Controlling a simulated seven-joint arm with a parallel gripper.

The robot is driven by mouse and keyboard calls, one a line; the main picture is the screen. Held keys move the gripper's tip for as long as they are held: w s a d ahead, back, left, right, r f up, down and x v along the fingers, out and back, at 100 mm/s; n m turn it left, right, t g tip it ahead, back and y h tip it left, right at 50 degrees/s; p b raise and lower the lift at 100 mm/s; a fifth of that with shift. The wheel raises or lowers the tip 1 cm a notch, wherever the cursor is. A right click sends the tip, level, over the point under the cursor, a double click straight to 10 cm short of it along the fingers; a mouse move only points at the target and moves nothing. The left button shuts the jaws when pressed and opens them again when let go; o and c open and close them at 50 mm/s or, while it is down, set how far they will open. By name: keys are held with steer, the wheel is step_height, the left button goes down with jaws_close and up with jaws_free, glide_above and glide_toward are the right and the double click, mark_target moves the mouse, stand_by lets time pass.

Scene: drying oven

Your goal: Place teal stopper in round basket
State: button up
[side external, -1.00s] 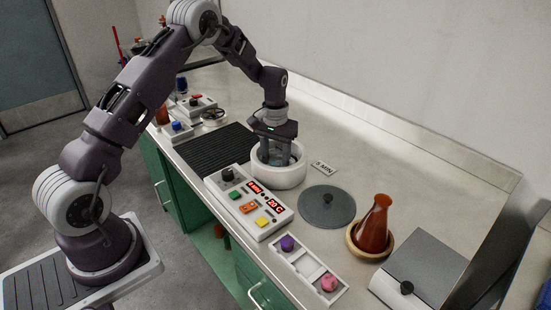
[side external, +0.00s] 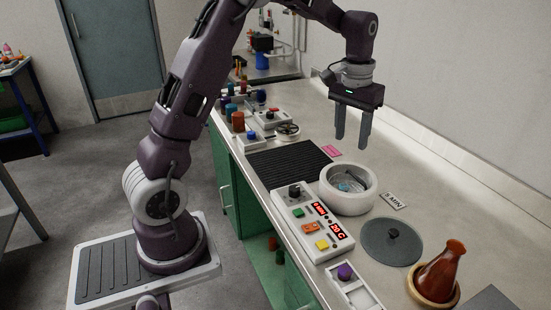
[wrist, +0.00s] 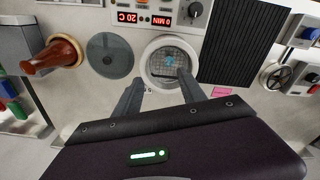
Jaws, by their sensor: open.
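The teal stopper (side external: 344,186) lies inside the open white round chamber (side external: 348,205), on the wire mesh of the round basket (wrist: 182,59) at its bottom. The stopper also shows as a small teal patch in the wrist view (wrist: 169,61). My gripper (side external: 352,144) is open and empty, raised above the chamber and apart from it. In the wrist view its two fingers (wrist: 161,76) point toward the chamber's near rim. The basket's edge is partly hidden by the chamber wall.
A grey lid with a black knob (side external: 391,246) lies beside the chamber. A control panel (side external: 312,222), a black ribbed mat (side external: 288,163) and a "5 MIN" card (side external: 394,201) surround it. A red-brown flask (side external: 440,270) and a tray with a purple stopper (side external: 345,272) stand nearer the camera.

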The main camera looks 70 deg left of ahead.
steer(key=s+d+r+m+t, duration=0.1)
steer(key=s+d+r+t, duration=0.1)
steer(key=s+d+r, duration=0.6)
steer(key=s+d+m+t, duration=0.2)
steer(key=s+d, duration=0.1)
steer(key=s, duration=1.7)
steer(key=shift+s+f+m+t, duration=0.4)
steer(key=shift+f, duration=0.05)
